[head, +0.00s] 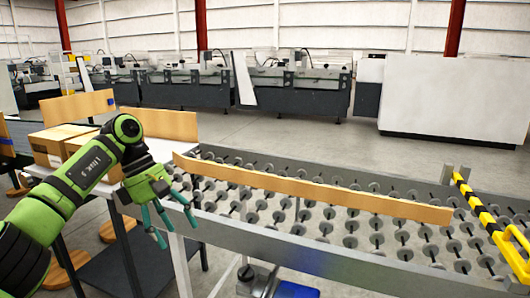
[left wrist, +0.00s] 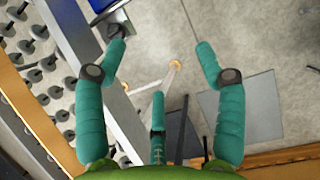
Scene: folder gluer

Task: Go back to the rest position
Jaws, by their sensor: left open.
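My left gripper (head: 172,222) reaches in from the left on a green arm and hangs beside the near left end of the roller conveyor (head: 300,245). Its teal fingers point down and are spread, with nothing between them. In the left wrist view the open fingers (left wrist: 160,60) are over the grey floor, with the conveyor's metal side rail passing at the left. My right gripper is in neither view.
A long flat cardboard strip (head: 310,190) lies across the conveyor rollers. Cardboard boxes (head: 58,143) stand on a white table at the left. A yellow-black striped bar (head: 475,205) is at the conveyor's right. Machines (head: 290,90) line the back beyond open floor.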

